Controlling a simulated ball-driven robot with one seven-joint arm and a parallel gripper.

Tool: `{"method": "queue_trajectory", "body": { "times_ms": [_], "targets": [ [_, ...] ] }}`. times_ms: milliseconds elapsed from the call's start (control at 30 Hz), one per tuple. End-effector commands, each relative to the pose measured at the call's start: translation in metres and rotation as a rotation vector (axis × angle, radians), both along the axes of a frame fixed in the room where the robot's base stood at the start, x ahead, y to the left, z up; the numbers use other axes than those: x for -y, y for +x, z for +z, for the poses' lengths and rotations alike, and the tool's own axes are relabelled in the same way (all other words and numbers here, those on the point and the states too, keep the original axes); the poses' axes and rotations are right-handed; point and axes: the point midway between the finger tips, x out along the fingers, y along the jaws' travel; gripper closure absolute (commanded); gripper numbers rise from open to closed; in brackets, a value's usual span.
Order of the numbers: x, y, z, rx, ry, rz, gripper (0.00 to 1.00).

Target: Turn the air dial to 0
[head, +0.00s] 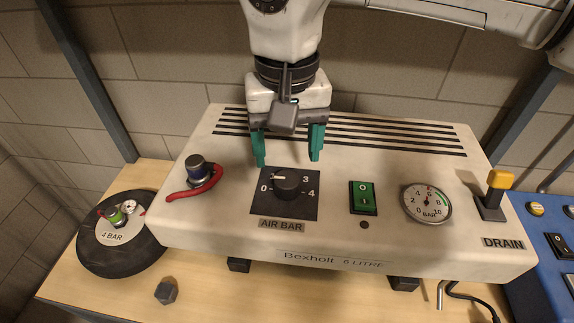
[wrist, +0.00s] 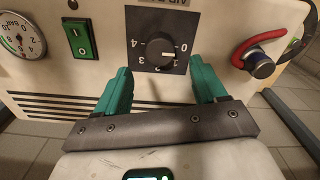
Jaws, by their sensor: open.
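The air dial (head: 287,186) is a black round knob on a dark square plate marked AIR BAR, on the cream compressor's front. Its white pointer mark aims up and left in the head view, a little past the 0. In the wrist view the dial (wrist: 152,52) appears upside down, its mark pointing right, about between 0 and 1. My gripper (head: 288,160) is open and empty, its teal fingers spread just behind the dial and apart from it. In the wrist view my gripper (wrist: 161,76) has one finger on either side of the dial's lower edge.
A green switch (head: 362,198), a pressure gauge (head: 427,203) and a yellow drain lever (head: 496,190) are to the right. A black hose reel (head: 100,258) lies at the left.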

Motion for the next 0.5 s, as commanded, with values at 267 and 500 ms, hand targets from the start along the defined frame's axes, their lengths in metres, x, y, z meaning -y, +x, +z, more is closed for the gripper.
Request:
{"method": "queue_trajectory", "body": {
  "times_ms": [267, 500],
  "targets": [
    [0.000, 0.000, 0.040, 0.001, 0.000, 0.000, 0.29],
    [0.000, 0.000, 0.047, -0.001, 0.000, 0.000, 0.29]
  ]
}}
